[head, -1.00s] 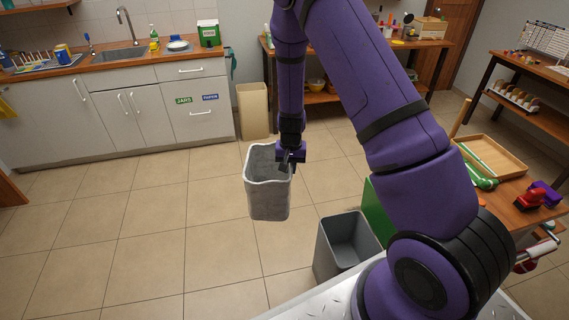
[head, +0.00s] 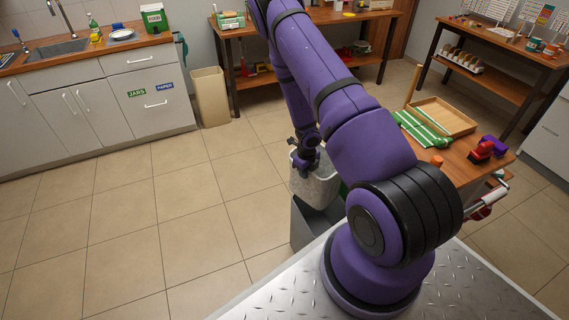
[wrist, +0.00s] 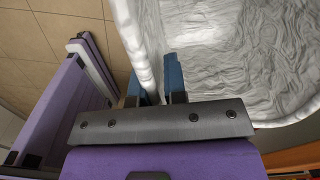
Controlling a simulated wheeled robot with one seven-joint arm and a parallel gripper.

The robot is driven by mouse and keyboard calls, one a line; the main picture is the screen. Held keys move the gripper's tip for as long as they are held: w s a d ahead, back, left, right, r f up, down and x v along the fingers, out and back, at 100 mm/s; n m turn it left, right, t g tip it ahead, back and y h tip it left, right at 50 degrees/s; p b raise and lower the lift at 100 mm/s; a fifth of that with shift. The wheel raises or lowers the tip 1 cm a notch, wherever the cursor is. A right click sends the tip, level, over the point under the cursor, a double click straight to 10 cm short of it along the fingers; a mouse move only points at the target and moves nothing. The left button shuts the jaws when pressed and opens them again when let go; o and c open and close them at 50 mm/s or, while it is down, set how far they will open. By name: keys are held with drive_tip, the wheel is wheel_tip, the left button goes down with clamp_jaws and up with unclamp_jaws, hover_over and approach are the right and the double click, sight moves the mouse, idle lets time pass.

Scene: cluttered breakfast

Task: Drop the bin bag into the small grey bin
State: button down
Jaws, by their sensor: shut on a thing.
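The bin bag (head: 325,188) is pale grey-white, wrinkled and open at the top. It hangs from my gripper (head: 305,160), which is shut on its rim. In the wrist view my blue fingertips (wrist: 160,75) pinch the white rim, and the open inside of the bag (wrist: 240,60) fills the upper right. The small grey bin (head: 305,228) stands on the floor below, beside my base. The bag overlaps the bin's mouth in the head view and hides much of it. I cannot tell whether the bag's bottom is above or inside the bin.
A tall beige bin (head: 211,97) stands by the cabinets. A wooden table with a tray (head: 445,115) and green striped things is to the right. The tiled floor at left is clear.

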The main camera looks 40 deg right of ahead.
drive_tip(key=s+d+f+m, duration=0.1)
drive_tip(key=m, duration=0.1)
drive_tip(key=s+d+f+m, duration=0.1)
drive_tip(key=m, duration=0.1)
drive_tip(key=shift+s+d, duration=0.15)
drive_tip(key=shift+d, duration=0.2)
drive_tip(key=shift+f, duration=0.1)
drive_tip(key=shift+f, duration=2.45)
drive_tip(key=c, duration=1.1)
unclamp_jaws()
drive_tip(key=shift+r, duration=2.55)
